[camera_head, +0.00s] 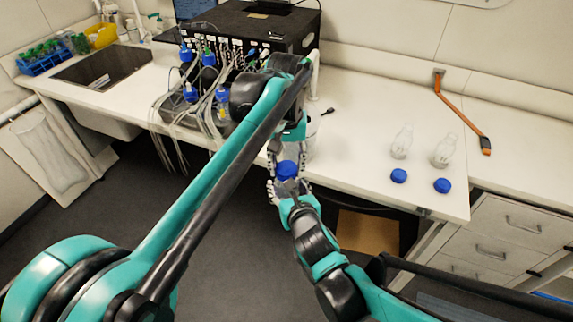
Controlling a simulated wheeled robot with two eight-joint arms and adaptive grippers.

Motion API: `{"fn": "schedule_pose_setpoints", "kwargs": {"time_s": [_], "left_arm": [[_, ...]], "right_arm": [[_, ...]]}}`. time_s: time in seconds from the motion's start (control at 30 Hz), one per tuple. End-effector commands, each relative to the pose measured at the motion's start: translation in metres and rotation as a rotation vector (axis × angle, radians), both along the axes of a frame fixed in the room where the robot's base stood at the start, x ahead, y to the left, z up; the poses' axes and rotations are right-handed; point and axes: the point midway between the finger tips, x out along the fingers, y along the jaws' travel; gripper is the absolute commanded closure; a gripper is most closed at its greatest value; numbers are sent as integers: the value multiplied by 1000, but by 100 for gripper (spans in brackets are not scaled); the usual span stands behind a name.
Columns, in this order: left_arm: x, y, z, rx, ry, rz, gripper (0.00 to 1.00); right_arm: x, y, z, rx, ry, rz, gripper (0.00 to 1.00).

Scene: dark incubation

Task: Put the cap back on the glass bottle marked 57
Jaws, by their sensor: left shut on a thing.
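A blue cap (287,170) shows between my two grippers, in front of the bench edge. My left gripper (287,160) reaches down from above with a finger on each side of the cap and appears shut on it. My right gripper (288,187) comes up from below, its fingertips close under the cap. Whether it touches or holds anything is unclear. A pale, see-through shape (312,145) shows partly behind my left gripper; I cannot tell if it is a bottle. Two uncapped glass bottles (402,143) (445,150) stand on the bench at the right. No number is readable.
Two blue caps (399,176) (442,185) lie in front of those bottles. An orange-handled tool (462,118) lies behind them. A black box (250,25) with many cables and blue-capped bottles (208,57) stands at the back. A sink (103,67) is at the left.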

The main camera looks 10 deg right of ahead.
Motion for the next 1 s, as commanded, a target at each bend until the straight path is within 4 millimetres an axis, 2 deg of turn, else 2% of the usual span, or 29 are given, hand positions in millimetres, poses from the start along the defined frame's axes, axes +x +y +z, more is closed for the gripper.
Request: {"fn": "schedule_pose_setpoints", "kwargs": {"time_s": [0.1, 0.2, 0.37, 0.4, 0.43, 0.47, 0.77, 1.0], "left_arm": [[0, 0, 0, -2, -1, -264, 90], [1, 0, 0, -2, -1, -435, 90], [1, 0, 0, -2, -1, -434, 90], [1, 0, 0, -2, -1, -434, 45], [1, 0, 0, -2, -1, -434, 37], [1, 0, 0, -2, -1, -433, 35], [0, 0, 2, -2, -1, -432, 35], [1, 0, 31, -2, 0, -431, 35]], "right_arm": [[0, 0, 1, 1, -2, 1, 100], [0, 0, 1, 1, -2, 1, 100], [0, 0, 1, 1, -2, 1, 100], [0, 1, 1, 1, -2, 1, 100], [0, 0, 1, 1, -2, 1, 100], [0, 0, 1, 1, -2, 1, 100], [0, 0, 1, 1, -2, 1, 100], [0, 0, 1, 0, -1, 1, 100]]}}
